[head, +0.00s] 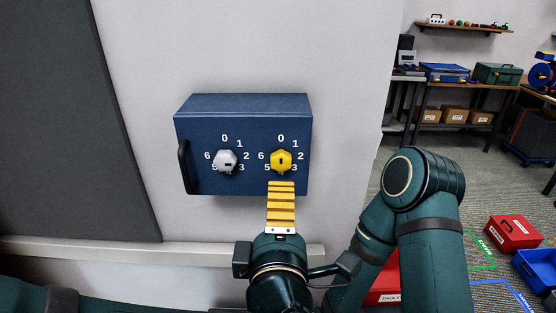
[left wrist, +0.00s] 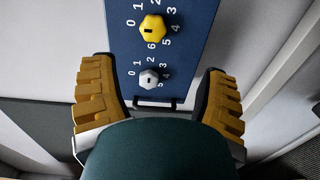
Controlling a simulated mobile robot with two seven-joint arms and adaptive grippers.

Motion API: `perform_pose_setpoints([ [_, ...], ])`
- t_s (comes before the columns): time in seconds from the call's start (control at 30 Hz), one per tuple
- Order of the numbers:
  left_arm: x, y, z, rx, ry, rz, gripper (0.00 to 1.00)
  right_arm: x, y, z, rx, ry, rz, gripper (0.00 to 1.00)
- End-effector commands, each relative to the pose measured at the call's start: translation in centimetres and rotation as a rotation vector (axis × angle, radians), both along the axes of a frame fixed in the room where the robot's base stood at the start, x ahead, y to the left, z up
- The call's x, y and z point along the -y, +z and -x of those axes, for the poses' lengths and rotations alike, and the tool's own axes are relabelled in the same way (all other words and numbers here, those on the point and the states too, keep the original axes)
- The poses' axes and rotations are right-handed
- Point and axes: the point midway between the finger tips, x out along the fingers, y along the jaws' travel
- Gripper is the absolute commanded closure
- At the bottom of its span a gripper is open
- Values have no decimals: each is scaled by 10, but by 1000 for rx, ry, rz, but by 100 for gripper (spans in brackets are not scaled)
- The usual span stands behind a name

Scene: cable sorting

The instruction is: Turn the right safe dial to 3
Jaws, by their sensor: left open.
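The blue safe (head: 243,186) is mounted on the wall. Its right dial is a yellow faceted knob (head: 281,161) with a dark slot that looks about upright, ringed by white numbers. I cannot tell which number it is set to. The left dial is a grey knob (head: 226,161). Both dials show in the left wrist view, yellow (left wrist: 152,28) above grey (left wrist: 149,79). My left gripper (head: 281,184) has yellow ridged fingers just below the yellow dial in the head view. Its fingers (left wrist: 158,75) are wide apart and empty. My right gripper is not in view.
A dark handle (head: 184,167) is on the safe's left side. A ledge (head: 150,252) runs along the wall below. My right arm is bent to the right of the safe. Red (head: 513,232) and blue (head: 537,268) bins stand on the floor at far right.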

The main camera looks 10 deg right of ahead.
Motion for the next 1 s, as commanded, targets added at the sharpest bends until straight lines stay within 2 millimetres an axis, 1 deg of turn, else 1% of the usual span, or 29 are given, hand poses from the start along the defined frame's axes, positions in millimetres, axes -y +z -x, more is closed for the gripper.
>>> perform_pose_setpoints([
  [0.03,1,5,5,8,2,24,26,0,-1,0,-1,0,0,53],
  [0.13,1,9,6,13,7,45,26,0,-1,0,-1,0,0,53],
  [0.27,3,9,-8,13,10,44,26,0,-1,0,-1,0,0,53],
  [0.37,6,8,-24,12,11,43,26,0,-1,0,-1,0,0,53],
  [0.7,20,8,-90,12,10,41,26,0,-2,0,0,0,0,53],
  [0.9,25,8,-116,12,7,42,26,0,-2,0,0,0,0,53],
  [1.0,27,9,-123,13,7,41,26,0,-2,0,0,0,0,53],
])
